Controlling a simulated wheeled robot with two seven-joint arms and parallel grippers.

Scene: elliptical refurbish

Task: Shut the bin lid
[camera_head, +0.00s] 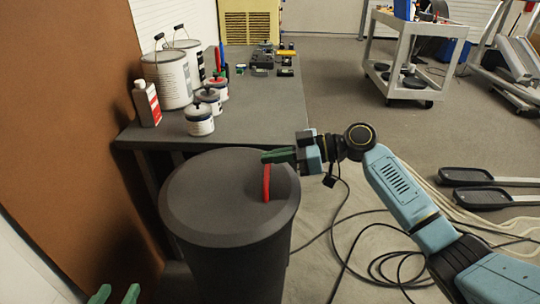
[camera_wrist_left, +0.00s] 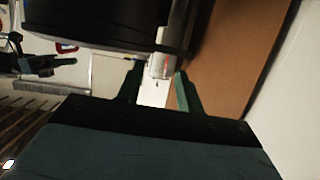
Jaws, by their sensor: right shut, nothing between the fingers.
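The bin (camera_head: 238,268) is a dark grey cylinder in front of the bench. Its round dark lid (camera_head: 210,195) lies over the top and looks level, with no gap visible from this side. A thin red strip (camera_head: 266,184) shows at the lid's right part, just below my right fingertips. My right gripper (camera_head: 277,157) is shut and empty over the lid's far right edge; I cannot tell whether it touches. My left gripper (camera_head: 116,294) is low at the left of the bin, with green fingertips apart. In the left wrist view its fingers (camera_wrist_left: 160,92) are open with nothing between them.
A grey bench (camera_head: 255,112) behind the bin holds paint cans (camera_head: 168,80), small jars (camera_head: 199,120) and a red-white bottle (camera_head: 147,103). A brown panel (camera_head: 70,120) stands close on the left. Black cables (camera_head: 370,262) lie on the floor at right. A white cart (camera_head: 410,60) stands farther back.

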